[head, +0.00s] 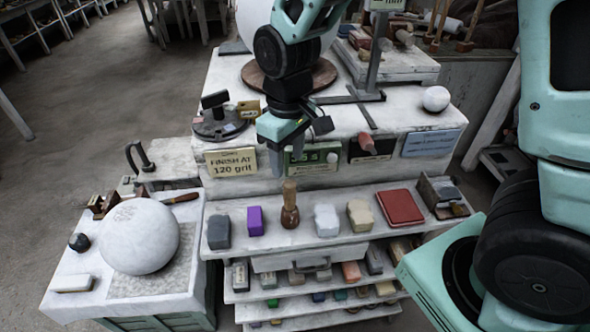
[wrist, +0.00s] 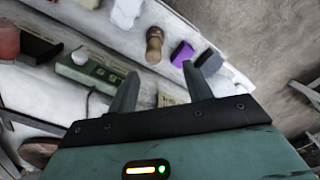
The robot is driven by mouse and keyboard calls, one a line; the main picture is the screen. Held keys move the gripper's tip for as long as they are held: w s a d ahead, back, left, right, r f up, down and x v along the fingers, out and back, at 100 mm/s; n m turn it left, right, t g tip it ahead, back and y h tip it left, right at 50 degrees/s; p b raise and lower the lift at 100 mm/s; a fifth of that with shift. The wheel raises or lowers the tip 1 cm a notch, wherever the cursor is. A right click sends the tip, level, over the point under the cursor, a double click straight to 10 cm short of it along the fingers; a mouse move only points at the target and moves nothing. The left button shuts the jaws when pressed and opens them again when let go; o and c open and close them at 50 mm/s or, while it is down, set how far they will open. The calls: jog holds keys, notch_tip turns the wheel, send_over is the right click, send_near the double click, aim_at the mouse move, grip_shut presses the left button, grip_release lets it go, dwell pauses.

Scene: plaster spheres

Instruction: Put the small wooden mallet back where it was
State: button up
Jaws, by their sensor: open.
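The small wooden mallet (head: 290,207) stands upright on the top shelf, with a pale handle up and a darker brown head down. It is between a purple block (head: 255,221) and a whitish block (head: 326,221). The wrist view also shows the mallet (wrist: 154,46) beyond my fingertips. My gripper (head: 288,162) points down, open and empty, above and behind the mallet, near the front edge of the upper bench. In the wrist view my gripper (wrist: 161,72) has its two fingers wide apart with nothing between them.
A grey block (head: 219,232), a tan block (head: 360,216) and a red box (head: 401,208) share the shelf. Signs and a green device (head: 312,158) line the bench front behind. A large plaster sphere (head: 139,236) sits at left. Lower shelves hold several blocks.

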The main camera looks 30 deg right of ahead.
jog(key=s+a+r+n, duration=0.1)
jog(key=s+a+r, duration=0.1)
jog(key=s, duration=0.7)
jog(key=s+a+r+n, duration=0.1)
jog(key=s+a+r, duration=0.2)
jog(key=s, duration=0.6)
jog(key=shift+s+a+r, duration=0.25)
jog(key=shift+s+a, duration=0.05)
jog(key=shift+s, duration=0.05)
notch_tip(320, 180, down, 8)
jog(key=b, duration=0.7)
jog(key=shift+r+b, duration=0.2)
jog(key=shift+b, duration=0.1)
